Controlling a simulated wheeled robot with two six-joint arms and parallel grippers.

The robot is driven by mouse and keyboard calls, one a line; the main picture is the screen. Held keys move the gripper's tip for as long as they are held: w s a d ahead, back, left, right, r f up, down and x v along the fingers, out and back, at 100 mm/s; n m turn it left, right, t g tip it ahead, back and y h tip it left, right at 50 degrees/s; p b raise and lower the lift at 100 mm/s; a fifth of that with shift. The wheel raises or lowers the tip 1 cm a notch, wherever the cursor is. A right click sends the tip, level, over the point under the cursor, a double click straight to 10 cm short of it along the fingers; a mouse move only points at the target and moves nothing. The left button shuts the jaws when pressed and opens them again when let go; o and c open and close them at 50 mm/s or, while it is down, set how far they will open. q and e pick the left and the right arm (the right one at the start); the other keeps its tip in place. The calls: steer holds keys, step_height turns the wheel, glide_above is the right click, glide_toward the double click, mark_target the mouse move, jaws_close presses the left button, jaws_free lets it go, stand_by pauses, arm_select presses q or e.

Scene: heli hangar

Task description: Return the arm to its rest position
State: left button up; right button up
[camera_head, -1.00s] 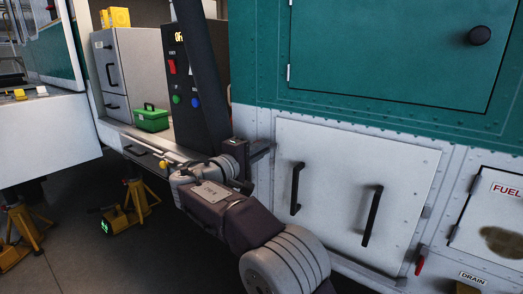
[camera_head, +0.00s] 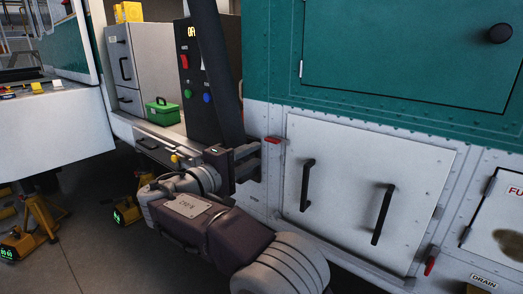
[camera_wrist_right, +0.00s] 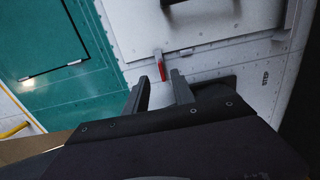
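My right arm crosses the lower middle of the head view, and its gripper (camera_head: 256,160) points right toward the white hull side. Its two fingers stand apart with nothing between them. In the right wrist view the open gripper (camera_wrist_right: 160,84) also shows empty, with a red latch (camera_wrist_right: 161,70) on the hull beyond the fingertips. In the head view this latch (camera_head: 272,140) sits just above the fingertips, at the left of a white panel (camera_head: 365,170) with two black handles. I cannot tell whether the fingers touch the hull. My left gripper is out of view.
A dark control box (camera_head: 200,95) with red, green and blue buttons stands left of the gripper. A green case (camera_head: 162,112) sits on the shelf beside it. Yellow jack stands (camera_head: 38,220) are on the floor at left. A second red latch (camera_head: 431,262) is at right.

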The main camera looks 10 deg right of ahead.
steer(key=shift+s+a, duration=0.1)
steer(key=s+d+f+g+y, duration=0.2)
steer(key=d+f, duration=0.1)
steer(key=f, duration=0.5)
steer(key=s+d+f+n+g+y, duration=0.1)
steer(key=s+d+f+g+y, duration=0.15)
steer(key=f, duration=0.45)
steer(key=s+d+f+g+y, duration=0.15)
steer(key=d+f, duration=0.25)
steer(key=f, duration=0.4)
steer(key=s+a+f+m+g+y, duration=0.3)
steer(key=s+f+m+y, duration=0.5)
steer(key=s+f, duration=0.8)
step_height(320, 180, up, 21)
steer(key=s+p, duration=0.2)
steer(key=p, duration=1.7)
steer(key=shift+s+d+m+g, duration=0.3)
steer(key=shift+g, duration=0.1)
